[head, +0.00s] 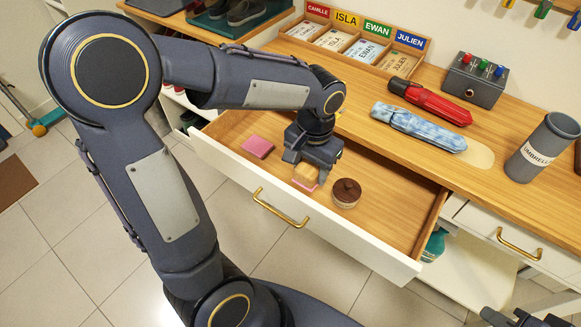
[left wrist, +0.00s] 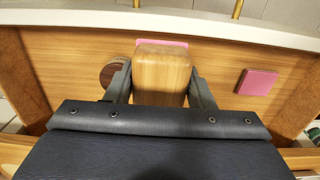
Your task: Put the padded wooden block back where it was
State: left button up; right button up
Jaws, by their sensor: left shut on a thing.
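The padded wooden block (head: 306,172) is pale wood with a pink pad showing along its lower edge. It is between the fingers of my left gripper (head: 309,168), which is shut on it inside the open drawer (head: 395,215). In the left wrist view the block (left wrist: 161,70) fills the space between the fingers, with pink at its far end. I cannot tell whether it touches the drawer floor. A flat pink square (head: 257,147) lies on the drawer floor to the left. My right gripper (head: 525,318) is partly in view at the bottom right, its fingers unclear.
A round tin with a dark brown lid (head: 346,192) stands just right of the block. The drawer's right part is clear. On the counter are a red umbrella (head: 430,102), a blue umbrella (head: 418,127), a grey umbrella holder (head: 543,147) and a card tray (head: 350,45).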

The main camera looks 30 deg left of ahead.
pick_arm(q)
jog(key=w+a+f, duration=0.3)
jog(key=a+f, duration=0.1)
jog(key=w+a+f, duration=0.4)
jog(key=shift+b, duration=0.35)
jog(key=shift+w+a+f, duration=0.1)
jog(key=shift+w+f, duration=0.1)
jog(key=shift+f, duration=0.05)
jog(key=shift+w+f, duration=0.1)
jog(key=shift+f, duration=1.55)
jog(key=shift+b, duration=0.3)
jog(key=shift+f, duration=0.15)
jog(key=o, duration=0.9)
jog(key=shift+o, duration=0.2)
